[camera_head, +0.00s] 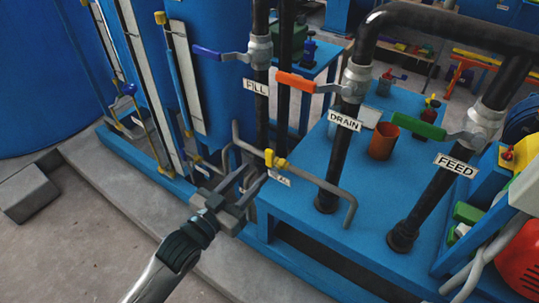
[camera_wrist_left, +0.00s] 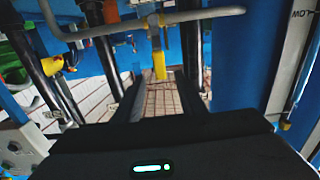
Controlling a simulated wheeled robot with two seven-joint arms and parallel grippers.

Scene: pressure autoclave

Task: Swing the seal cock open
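The seal cock (camera_head: 275,159) is a small valve with a yellow handle on a thin grey pipe (camera_head: 325,186). A white label (camera_head: 279,178), partly covered and ending in "AL", hangs just below it. In the left wrist view the yellow handle (camera_wrist_left: 159,66) points down from the pipe, just beyond the gap between my fingertips. My left gripper (camera_head: 256,174) is open and empty, its two fingers reaching up toward the cock from the lower left. Its dark fingers also show in the left wrist view (camera_wrist_left: 159,80). I see no clear contact with the handle. My right gripper is not in view.
Blue FILL (camera_head: 222,54), orange DRAIN (camera_head: 298,83) and green FEED (camera_head: 420,127) lever valves sit on dark pipes to the right. A blue tank (camera_head: 210,100) stands behind the gripper. A brown cup (camera_head: 382,142) stands on the blue bench (camera_head: 300,208).

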